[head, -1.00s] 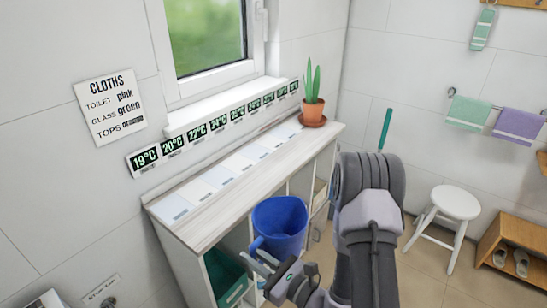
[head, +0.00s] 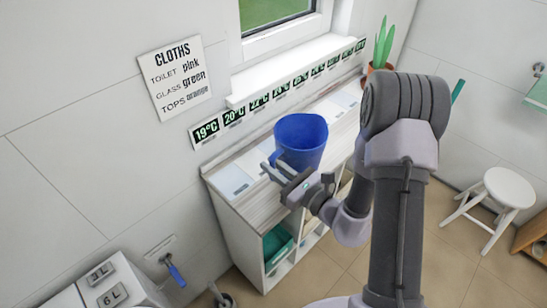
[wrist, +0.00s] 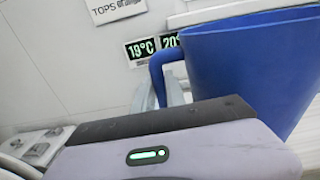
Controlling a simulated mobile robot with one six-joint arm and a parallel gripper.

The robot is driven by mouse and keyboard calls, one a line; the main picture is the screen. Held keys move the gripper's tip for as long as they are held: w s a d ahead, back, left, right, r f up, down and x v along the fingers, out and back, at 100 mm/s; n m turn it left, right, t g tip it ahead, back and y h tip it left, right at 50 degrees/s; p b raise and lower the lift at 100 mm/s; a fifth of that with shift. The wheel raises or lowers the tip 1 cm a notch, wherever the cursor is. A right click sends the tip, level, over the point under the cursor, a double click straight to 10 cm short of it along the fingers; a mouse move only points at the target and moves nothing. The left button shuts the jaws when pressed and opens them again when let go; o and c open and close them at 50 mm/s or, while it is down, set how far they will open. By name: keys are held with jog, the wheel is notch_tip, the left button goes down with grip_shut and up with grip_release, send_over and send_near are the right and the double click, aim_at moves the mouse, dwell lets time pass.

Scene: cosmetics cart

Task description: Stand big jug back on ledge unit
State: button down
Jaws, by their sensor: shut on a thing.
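The big blue jug (head: 301,141) is upright or nearly so, with its open top up and its handle toward the left. My gripper (head: 274,172) is shut on the jug's handle, which also shows in the wrist view (wrist: 160,72) beside the jug's body (wrist: 250,65). The jug is over the pale wood top of the ledge unit (head: 258,206), below the window. I cannot tell whether its base touches the top; my gripper partly hides that area.
Temperature labels (head: 206,131) line the wall behind the ledge, with pale cards along the top. A potted plant (head: 382,50) stands at its far end, partly behind my arm. A teal bin (head: 277,246) sits in the unit below. A white stool (head: 508,188) is at right.

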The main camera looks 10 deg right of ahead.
aim_at(275, 149)
jog(key=w, duration=0.5)
jog(key=w+f, duration=0.1)
jog(key=w, duration=0.2)
jog(key=shift+w+d+b, duration=0.2)
jog(key=shift+d+b, duration=0.15)
jog(key=shift+b, duration=0.05)
jog(key=shift+f+b, duration=0.9)
jog(key=shift+f, duration=0.85)
jog(key=c, duration=1.4)
grip_release()
